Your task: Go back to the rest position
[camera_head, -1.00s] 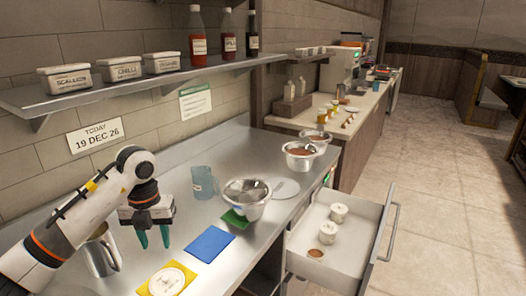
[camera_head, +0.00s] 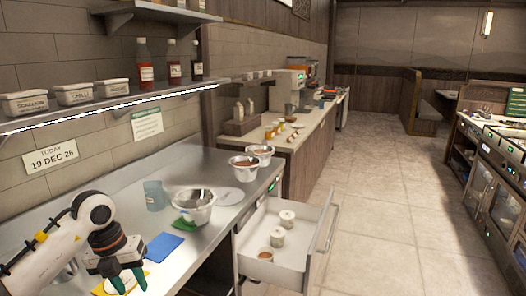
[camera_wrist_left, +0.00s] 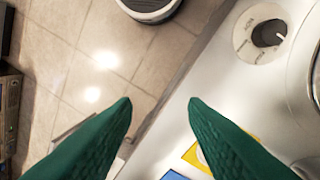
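My left gripper (camera_head: 128,283) hangs at the lower left of the head view, over the front edge of the steel counter (camera_head: 105,192), beside the yellow mat (camera_head: 99,291). In the left wrist view its two green fingers (camera_wrist_left: 160,104) stand wide apart with nothing between them. It is open and empty. A white disc (camera_head: 122,281) lies on the yellow mat, partly behind the fingers. My right gripper is in neither current view.
A blue mat (camera_head: 165,246), a steel bowl (camera_head: 194,213) and a blue jug (camera_head: 154,196) stand on the counter. An open drawer (camera_head: 257,269) with white tubs juts into the aisle. A shelf (camera_head: 100,109) overhangs the counter. The floor (camera_head: 370,225) at right is clear.

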